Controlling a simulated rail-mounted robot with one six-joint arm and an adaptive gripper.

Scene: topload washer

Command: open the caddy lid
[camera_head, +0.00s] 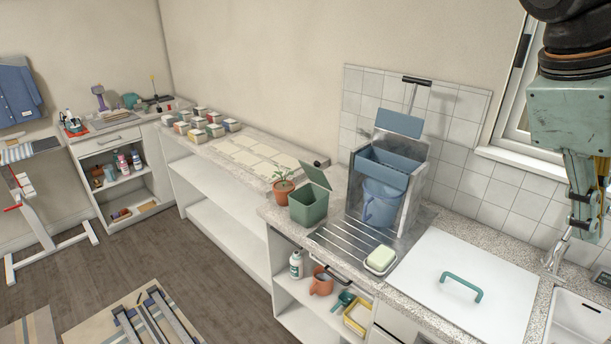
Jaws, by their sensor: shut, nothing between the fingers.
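The green caddy (308,205) stands on the counter, right of a potted plant. Its green lid (316,173) is raised and tilted up from the caddy's back edge, with a small dark knob or tip near its top. The caddy's top looks uncovered, but I cannot see its inside clearly. My gripper (583,228) hangs at the far right, pointing down. It is shut and empty, well away from the caddy and touching nothing that I can see.
A blue bin and jug (381,203) stand in a grey frame right of the caddy. A soap bar (380,260) lies by the ribbed drainer.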

